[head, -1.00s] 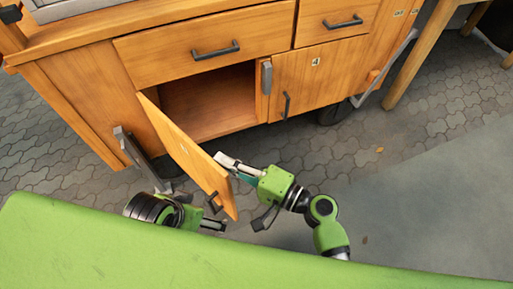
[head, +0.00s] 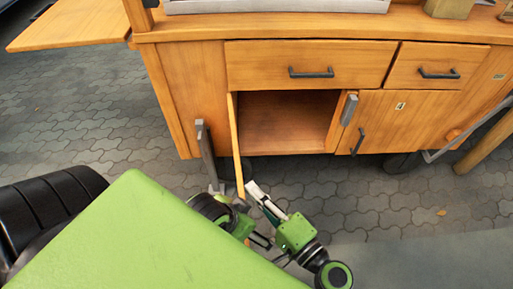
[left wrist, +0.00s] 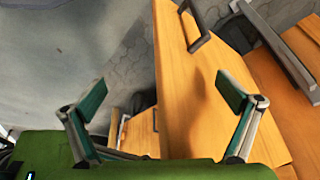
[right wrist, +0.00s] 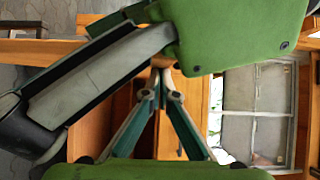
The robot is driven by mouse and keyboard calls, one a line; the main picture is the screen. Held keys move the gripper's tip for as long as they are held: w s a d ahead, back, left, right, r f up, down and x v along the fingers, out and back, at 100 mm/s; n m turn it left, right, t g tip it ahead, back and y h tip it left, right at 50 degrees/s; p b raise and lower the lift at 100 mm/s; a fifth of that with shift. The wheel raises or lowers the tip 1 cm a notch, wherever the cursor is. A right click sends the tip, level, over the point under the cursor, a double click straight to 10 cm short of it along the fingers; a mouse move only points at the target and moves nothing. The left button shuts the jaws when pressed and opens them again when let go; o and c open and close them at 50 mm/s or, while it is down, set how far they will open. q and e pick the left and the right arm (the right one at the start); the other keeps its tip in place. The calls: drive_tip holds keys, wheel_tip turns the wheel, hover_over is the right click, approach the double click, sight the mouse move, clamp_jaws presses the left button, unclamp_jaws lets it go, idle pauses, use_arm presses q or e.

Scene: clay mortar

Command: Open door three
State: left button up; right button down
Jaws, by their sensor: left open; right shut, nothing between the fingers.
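The open cabinet door (head: 237,150), apparently door three, is hinged at the left of a dark, empty-looking compartment (head: 285,120). It stands out nearly square to the cabinet, seen almost edge-on in the head view. My right gripper (head: 254,190) is shut and empty, its tips at the door's free end, on its right side; I cannot tell if they touch.
Door four (head: 400,115), marked 4, is closed to the right. Drawers (head: 310,60) above are closed. A grey latch bar (head: 205,150) hangs left of the open door. A side shelf (head: 75,25) juts out at upper left. Paved floor at right is mostly free; my two grippers are close together.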

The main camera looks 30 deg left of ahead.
drive_tip(key=v, duration=0.8)
idle(0.4)
